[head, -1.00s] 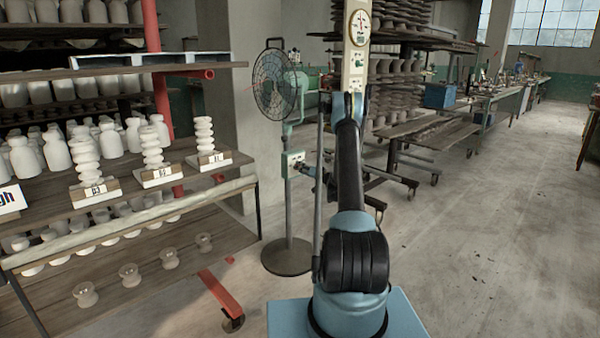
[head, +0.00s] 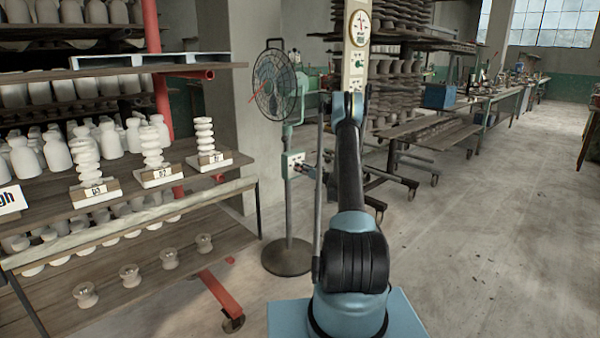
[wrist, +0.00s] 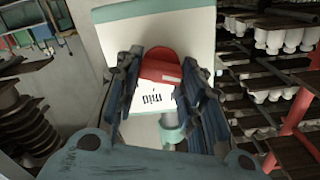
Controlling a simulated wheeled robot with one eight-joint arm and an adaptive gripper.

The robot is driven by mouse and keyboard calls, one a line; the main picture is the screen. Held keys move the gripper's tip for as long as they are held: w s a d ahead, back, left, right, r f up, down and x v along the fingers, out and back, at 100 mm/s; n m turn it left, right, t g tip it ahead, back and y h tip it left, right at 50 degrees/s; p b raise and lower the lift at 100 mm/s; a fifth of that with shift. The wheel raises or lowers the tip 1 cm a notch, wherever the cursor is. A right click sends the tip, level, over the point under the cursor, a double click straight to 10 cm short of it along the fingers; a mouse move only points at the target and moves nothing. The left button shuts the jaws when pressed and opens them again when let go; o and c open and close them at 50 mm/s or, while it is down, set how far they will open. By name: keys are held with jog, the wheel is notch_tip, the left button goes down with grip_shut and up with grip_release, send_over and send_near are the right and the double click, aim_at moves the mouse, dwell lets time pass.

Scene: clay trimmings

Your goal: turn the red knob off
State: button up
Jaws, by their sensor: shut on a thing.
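A standing fan (head: 275,85) with a round cage is left of my arm. Its pale control box (head: 292,163) is on the post, and my gripper (head: 304,169) is at the box's right side. In the wrist view, the red knob (wrist: 160,56) sits against the box's pale, green-edged face (wrist: 185,30). My gripper (wrist: 165,85) has a finger on each side of the knob and is shut on it. A white label reading "mid" (wrist: 155,97) shows upside down between the fingers. The knob is too small to make out in the head view.
A shelf rack (head: 120,195) with pale pottery stands at left. A tall pale panel with a dial (head: 358,60) rises behind my arm. Wheeled wooden racks (head: 430,140) stand behind it. The floor (head: 480,250) at right is clear.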

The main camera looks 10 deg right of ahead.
jog(key=shift+a, duration=0.1)
jog(key=o, duration=1)
jog(key=shift+f, duration=0.15)
jog(key=shift+o, duration=0.2)
jog(key=shift+s, duration=0.1)
jog(key=v, duration=1.2)
